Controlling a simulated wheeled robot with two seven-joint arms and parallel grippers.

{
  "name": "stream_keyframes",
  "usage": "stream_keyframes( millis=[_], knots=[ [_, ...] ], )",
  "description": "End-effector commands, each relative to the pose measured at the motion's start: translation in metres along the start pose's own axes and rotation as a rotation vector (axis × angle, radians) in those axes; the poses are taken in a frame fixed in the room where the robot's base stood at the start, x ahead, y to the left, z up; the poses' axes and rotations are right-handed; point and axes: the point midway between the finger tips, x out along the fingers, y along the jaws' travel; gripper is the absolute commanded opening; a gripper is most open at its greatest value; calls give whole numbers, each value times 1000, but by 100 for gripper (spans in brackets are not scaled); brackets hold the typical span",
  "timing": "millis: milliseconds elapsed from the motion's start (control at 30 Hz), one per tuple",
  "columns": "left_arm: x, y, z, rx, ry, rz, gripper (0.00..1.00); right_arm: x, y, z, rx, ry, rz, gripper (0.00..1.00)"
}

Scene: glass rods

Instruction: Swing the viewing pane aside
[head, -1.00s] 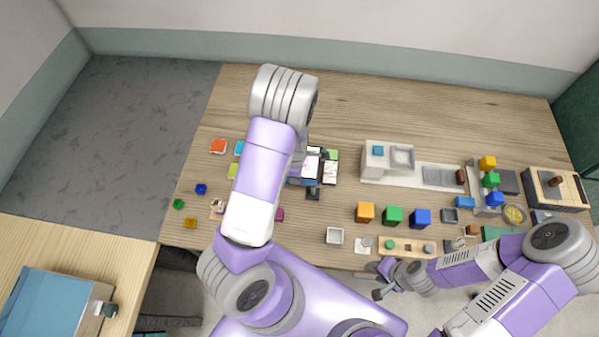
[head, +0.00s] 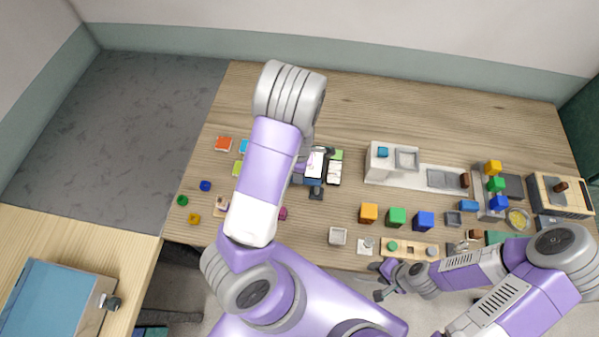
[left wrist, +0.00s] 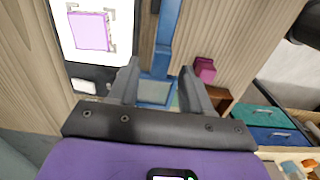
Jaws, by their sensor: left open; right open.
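A box with a blue see-through pane (head: 52,298) stands on the separate table at the lower left in the head view. My right gripper (head: 381,281) is open and empty at the main table's front edge, lower right.
The main table (head: 460,115) holds several coloured cubes, trays and a phone-like device (head: 315,165) near my left wrist. A wooden box (head: 558,195) stands at the far right. Grey floor (head: 130,125) is open between the main table and the left wall.

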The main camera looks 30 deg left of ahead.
Motion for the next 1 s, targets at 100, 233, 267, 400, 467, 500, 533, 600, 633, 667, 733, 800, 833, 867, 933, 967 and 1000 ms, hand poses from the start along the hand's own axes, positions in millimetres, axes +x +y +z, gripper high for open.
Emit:
stream_keyframes(
  millis=[100, 233, 267, 400, 467, 500, 533, 600, 633, 667, 733, 800, 833, 867, 933, 967, 1000],
  knots=[
    [-24, 1, 1, 2, -2, 4, 49, -5, -2, 0, 0, 0, 0, 43],
    [-43, 0, 1, 2, -2, 2, 49, -8, -3, 0, 0, 0, 0, 43],
    [-46, 0, 1, 2, -1, 2, 49, -9, -3, 0, 0, 0, 0, 43],
    [-55, 0, 1, 1, -1, 0, 49, -10, -4, 0, 0, 0, 0, 43],
    [-56, 0, 0, 0, -1, 0, 49, -10, -4, 0, 0, 0, 0, 43],
    [-56, 0, 0, -1, -1, -1, 49, -10, -4, 0, 0, 0, 0, 43],
    [-55, 0, 0, -1, -1, -1, 49, -10, -4, 0, 0, 0, 0, 43],
    [-55, 0, 0, -1, -1, -1, 49, -10, -4, 0, 0, 0, 0, 43],
    [-55, 0, 0, -1, -1, -1, 49, -10, -4, 0, 0, 0, 0, 43],
    [-55, 0, 0, -1, -1, -1, 49, -10, -4, 0, 0, 0, 0, 43],
    [-55, 0, 0, 0, -1, -1, 49, -10, -4, 0, 0, 0, 0, 43],
    [-55, 0, 0, 0, -1, -1, 49, -10, -4, 0, 0, 0, 0, 43],
    [-55, 0, 0, 0, -1, -1, 49, -10, -4, 0, 0, 0, 0, 43],
    [-55, 0, 0, 0, -1, -1, 49, -10, -4, 0, 0, 0, 0, 43],
    [-55, 0, 0, 0, -1, -1, 49, -10, -4, 0, 0, 0, 0, 43],
    [-55, 0, 0, 0, -1, -1, 49, -10, -4, 0, 0, 0, 0, 43],
    [-55, 0, 0, 0, -1, -1, 49, -10, -4, 0, 0, 0, 0, 43]
  ],
)
